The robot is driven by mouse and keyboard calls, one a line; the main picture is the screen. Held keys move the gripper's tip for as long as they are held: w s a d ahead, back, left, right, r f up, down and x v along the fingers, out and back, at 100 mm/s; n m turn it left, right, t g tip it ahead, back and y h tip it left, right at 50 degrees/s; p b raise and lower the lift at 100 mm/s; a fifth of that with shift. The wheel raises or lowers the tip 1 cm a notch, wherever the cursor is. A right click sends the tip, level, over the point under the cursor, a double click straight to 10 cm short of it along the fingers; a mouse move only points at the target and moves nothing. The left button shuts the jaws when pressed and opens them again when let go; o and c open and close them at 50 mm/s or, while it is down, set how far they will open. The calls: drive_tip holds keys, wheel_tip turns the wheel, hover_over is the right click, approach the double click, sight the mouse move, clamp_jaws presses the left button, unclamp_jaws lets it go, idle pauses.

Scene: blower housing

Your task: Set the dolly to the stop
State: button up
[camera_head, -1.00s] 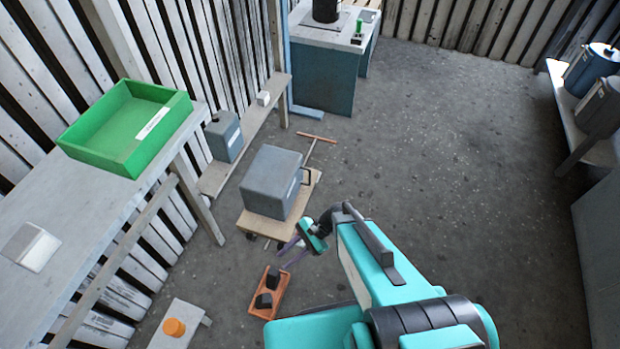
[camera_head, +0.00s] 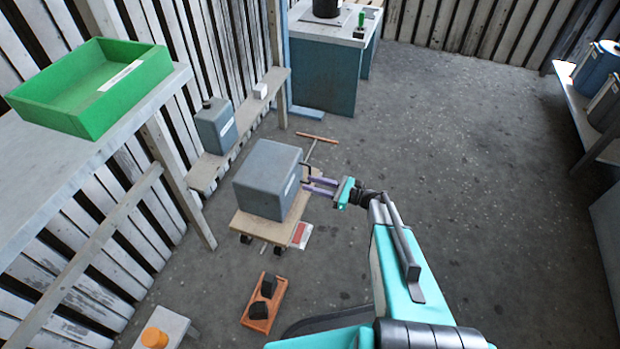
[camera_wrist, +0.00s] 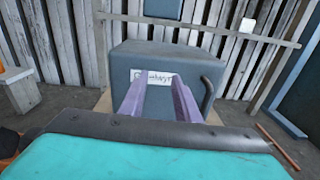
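The dolly (camera_head: 243,223) is a low wooden platform on small dark wheels. It carries a large grey box (camera_head: 262,182) with a white label and a dark side handle (camera_head: 309,172). A thin rod with an orange-brown crossbar (camera_head: 317,138) extends beyond the dolly's far side. My gripper (camera_head: 312,186) is beside the box's right face; its purple fingers are apart. In the wrist view the fingers (camera_wrist: 160,88) point at the labelled face (camera_wrist: 185,70), with the handle (camera_wrist: 207,98) right of them. Whether they touch the box is unclear. I cannot identify the stop for certain.
A red-and-white flat patch (camera_head: 301,236) lies beside the dolly. An orange tray (camera_head: 258,322) with two black blocks is on the floor nearer me. A low bench (camera_head: 205,172), a blue-grey cabinet (camera_head: 318,80) and a green bin (camera_head: 150,75) stand around.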

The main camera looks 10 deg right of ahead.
drive_tip(key=w+d+f+m+t+h+b, duration=0.1)
drive_tip(key=d+f+b, duration=0.4)
drive_tip(key=d, duration=0.6)
drive_tip(key=shift+w+d+t+b, duration=0.15)
drive_tip(key=shift+w+t+b, duration=0.45)
drive_tip(key=shift+t, duration=0.1)
drive_tip(key=shift+w+f, duration=0.1)
drive_tip(key=shift+f, duration=0.05)
drive_tip(key=b, duration=0.3)
hover_over(310, 183)
drive_tip(key=shift+w, duration=0.35)
drive_tip(key=shift+c, duration=0.4)
clamp_jaws()
